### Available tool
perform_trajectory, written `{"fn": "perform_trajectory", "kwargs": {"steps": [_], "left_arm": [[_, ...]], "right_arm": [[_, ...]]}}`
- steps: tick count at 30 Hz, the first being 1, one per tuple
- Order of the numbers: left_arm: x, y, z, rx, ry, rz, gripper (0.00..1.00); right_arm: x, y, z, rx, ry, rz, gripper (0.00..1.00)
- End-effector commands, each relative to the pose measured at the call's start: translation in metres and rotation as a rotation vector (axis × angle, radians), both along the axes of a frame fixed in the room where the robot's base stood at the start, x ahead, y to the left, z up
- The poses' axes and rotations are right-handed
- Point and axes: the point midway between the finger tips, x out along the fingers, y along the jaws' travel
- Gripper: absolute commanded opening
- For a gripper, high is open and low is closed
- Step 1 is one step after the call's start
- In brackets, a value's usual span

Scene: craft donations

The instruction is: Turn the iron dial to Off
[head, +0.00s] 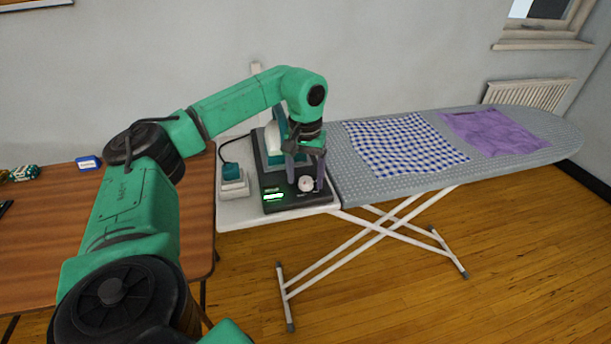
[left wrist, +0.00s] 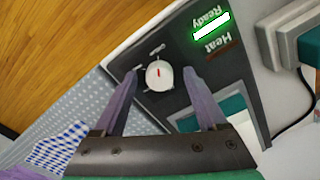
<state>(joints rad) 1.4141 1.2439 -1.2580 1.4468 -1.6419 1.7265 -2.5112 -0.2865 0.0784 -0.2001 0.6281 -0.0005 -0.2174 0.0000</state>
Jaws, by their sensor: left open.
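The iron dial (head: 306,184) is a round white knob on the front of the black iron base (head: 282,207), on the white end of the ironing board. In the left wrist view the dial (left wrist: 159,75) has a red pointer mark and lies between my left fingertips, with a visible gap on each side. Small marks around it are too small to read. My left gripper (head: 306,178) is open and points down over the dial. The iron (head: 273,142) sits on the base behind the gripper, partly hidden by it. My right gripper is out of view.
A lit green-white bar (left wrist: 211,26) shows between the words "Ready" and "Heat". A white and teal block (head: 233,183) stands left of the base. A blue checked cloth (head: 405,143) and a purple cloth (head: 495,133) lie on the ironing board (head: 400,185). A wooden table (head: 40,240) is at left.

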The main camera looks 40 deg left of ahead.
Motion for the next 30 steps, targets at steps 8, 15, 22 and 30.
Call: {"fn": "perform_trajectory", "kwargs": {"steps": [8, 15, 22, 30], "left_arm": [[0.000, 0.000, 0.000, 0.000, 0.000, 0.000, 0.36], [0.000, 0.000, 0.000, 0.000, 0.001, 0.002, 0.00], [0.000, 0.000, 0.001, 0.000, 0.002, 0.040, 0.00], [0.000, 0.000, 0.002, 0.000, 0.002, 0.191, 0.00]], "right_arm": [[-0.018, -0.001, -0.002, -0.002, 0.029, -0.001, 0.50], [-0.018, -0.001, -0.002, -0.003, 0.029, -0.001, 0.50], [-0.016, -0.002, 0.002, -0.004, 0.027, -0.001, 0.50], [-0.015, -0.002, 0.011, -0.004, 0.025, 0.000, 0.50]]}}
